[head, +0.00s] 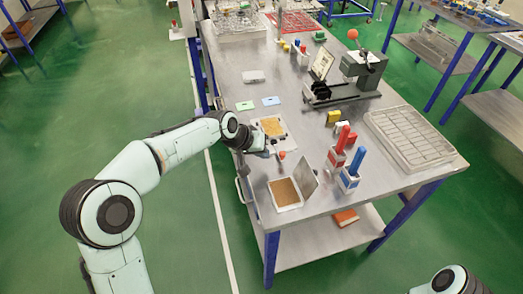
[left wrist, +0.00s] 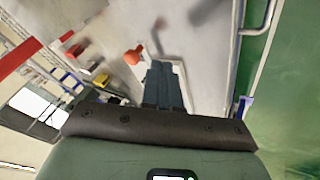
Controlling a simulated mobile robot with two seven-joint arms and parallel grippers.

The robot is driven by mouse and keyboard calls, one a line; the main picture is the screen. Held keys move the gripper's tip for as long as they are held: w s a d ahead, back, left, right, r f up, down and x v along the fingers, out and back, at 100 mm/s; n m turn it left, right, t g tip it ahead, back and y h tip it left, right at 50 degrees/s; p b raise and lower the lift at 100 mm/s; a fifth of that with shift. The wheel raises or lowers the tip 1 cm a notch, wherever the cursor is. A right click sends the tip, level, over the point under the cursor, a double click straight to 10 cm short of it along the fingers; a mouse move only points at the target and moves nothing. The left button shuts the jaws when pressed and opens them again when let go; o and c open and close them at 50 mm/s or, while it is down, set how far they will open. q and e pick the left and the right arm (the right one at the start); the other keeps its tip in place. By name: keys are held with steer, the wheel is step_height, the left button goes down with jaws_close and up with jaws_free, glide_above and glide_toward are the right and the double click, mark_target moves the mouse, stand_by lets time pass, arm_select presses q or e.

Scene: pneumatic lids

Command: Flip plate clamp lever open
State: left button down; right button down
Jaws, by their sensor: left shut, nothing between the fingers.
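The plate clamp (head: 258,122) lies near the table's left edge, with a tan plate (head: 271,126) on it. The lever's red-orange knob (head: 282,155) shows just below the clamp in the head view. In the left wrist view, the knob (left wrist: 133,56) is just left of my fingertips and a thin metal rod is near it. My left gripper (head: 270,147) is shut and empty, low beside the lever. In the left wrist view, its fingers (left wrist: 165,82) are together. Whether they touch the lever I cannot tell. My right gripper is out of view.
An open box with a tan inside (head: 285,192) and raised lid is nearer the table's front. Red and blue handled tools (head: 349,172) stand to its right. A grey press (head: 352,78) is farther back, and a wire tray (head: 408,138) is at the right.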

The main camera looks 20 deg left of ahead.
arm_select(q)
steer(key=v, duration=1)
steer(key=shift+s+d, duration=0.3)
steer(key=shift+s, duration=0.1)
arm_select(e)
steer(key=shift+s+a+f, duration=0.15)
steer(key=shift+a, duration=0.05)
